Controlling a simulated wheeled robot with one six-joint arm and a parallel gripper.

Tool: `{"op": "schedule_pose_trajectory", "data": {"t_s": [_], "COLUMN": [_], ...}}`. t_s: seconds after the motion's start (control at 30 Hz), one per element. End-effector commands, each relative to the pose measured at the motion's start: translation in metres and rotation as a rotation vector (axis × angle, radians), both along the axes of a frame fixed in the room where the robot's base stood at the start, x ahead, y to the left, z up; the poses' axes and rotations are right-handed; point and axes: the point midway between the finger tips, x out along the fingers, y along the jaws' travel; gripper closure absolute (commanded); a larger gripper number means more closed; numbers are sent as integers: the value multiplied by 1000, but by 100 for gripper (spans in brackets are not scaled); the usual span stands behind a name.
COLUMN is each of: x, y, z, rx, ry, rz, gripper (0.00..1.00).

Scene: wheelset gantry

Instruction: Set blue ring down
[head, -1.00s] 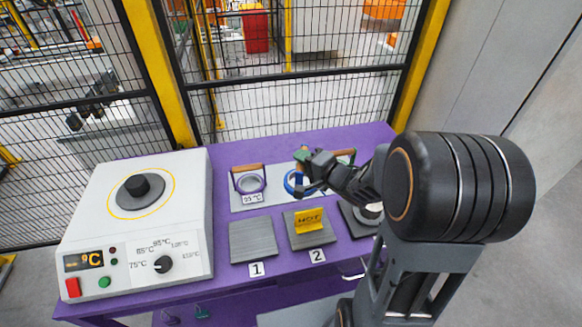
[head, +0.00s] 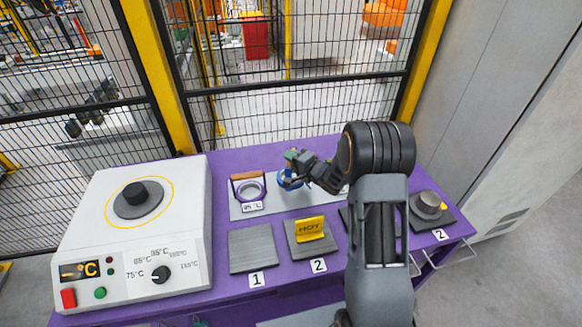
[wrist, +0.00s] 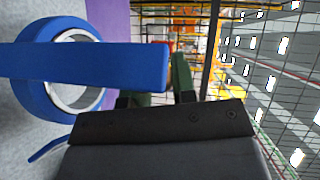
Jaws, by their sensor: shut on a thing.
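The blue ring (head: 289,180) is at the back of the purple table, over the light grey plate (head: 237,212). In the wrist view the blue ring (wrist: 38,98) fills the left side, with a silver inner rim and a flat blue bar across it. My gripper (head: 294,158) is at the ring's top, and its green fingertips (wrist: 160,82) are shut on the ring's blue bar. Whether the ring's underside touches the plate cannot be told.
A purple ring with a brown handle (head: 248,188) stands left of the blue ring. In front are grey pad 1 (head: 253,250) and grey pad 2 (head: 296,247) with a yellow HOT sign (head: 310,229). The white heater (head: 140,240) is at left; a mesh fence stands behind.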

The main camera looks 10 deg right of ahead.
Motion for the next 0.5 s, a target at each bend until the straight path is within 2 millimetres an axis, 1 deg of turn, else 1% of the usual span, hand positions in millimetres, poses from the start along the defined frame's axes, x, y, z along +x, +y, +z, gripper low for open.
{"op": "schedule_pose_trajectory", "data": {"t_s": [0.1,0.2,0.3,0.5], "x": [7,6,6,6], "y": [0,0,0,0], "z": [-9,-22,-31,-36], "rx": [1,1,1,0], "ry": [-1,2,-1,-4], "rz": [0,1,0,0], "gripper": [100,100,100,100]}}
